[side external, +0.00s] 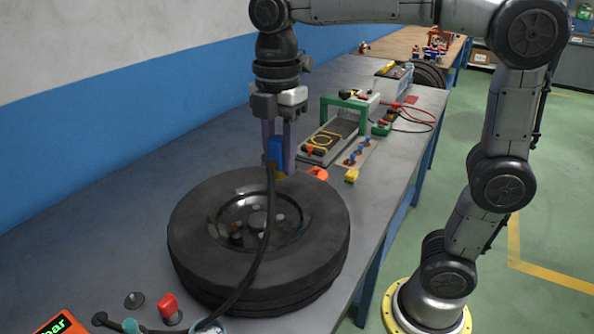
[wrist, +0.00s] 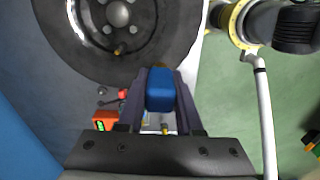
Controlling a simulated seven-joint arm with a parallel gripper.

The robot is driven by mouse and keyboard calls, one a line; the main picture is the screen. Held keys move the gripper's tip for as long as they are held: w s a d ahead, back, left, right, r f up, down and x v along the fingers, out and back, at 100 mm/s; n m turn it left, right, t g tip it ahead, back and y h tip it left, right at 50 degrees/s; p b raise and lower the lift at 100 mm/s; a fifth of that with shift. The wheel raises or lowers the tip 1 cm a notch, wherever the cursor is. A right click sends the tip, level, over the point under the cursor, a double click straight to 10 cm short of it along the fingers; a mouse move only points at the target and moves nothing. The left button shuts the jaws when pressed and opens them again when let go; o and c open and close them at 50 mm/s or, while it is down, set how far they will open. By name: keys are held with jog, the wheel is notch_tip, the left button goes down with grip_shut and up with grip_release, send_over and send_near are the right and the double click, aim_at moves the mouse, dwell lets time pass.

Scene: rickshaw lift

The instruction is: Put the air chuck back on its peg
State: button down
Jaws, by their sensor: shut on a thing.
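My gripper (side external: 278,150) is shut on the blue air chuck (side external: 276,150) and holds it upright above the far rim of the tyre (side external: 190,235). A brass-coloured part shows at the chuck's lower end. A black hose (side external: 268,225) hangs from it across the wheel to the bench's near edge. In the wrist view the blue chuck (wrist: 160,90) sits between both fingers of my gripper (wrist: 160,98), with the tyre (wrist: 165,45) beyond. I cannot tell for sure which thing is the peg; a red piece on a dark base (side external: 168,305) stands near the tyre.
An orange gauge with a green display (side external: 58,325) is at the near left corner. A green-framed tray (side external: 335,135), a yellow block (side external: 351,175) and several blue-topped pieces (side external: 360,152) stand behind the wheel. The bench (side external: 120,215) is clear left of the tyre.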

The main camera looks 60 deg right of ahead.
jog(key=w+a+r, duration=0.1)
jog(key=w+a, duration=0.3)
jog(key=w, duration=0.6)
jog(key=n, duration=0.1)
send_over(132, 296)
notch_tip(132, 296, down, 21)
jog(key=shift+f, duration=2)
jog(key=shift+f, duration=1.75)
dwell(0.5)
jog(key=shift+c, duration=1.3)
grip_release()
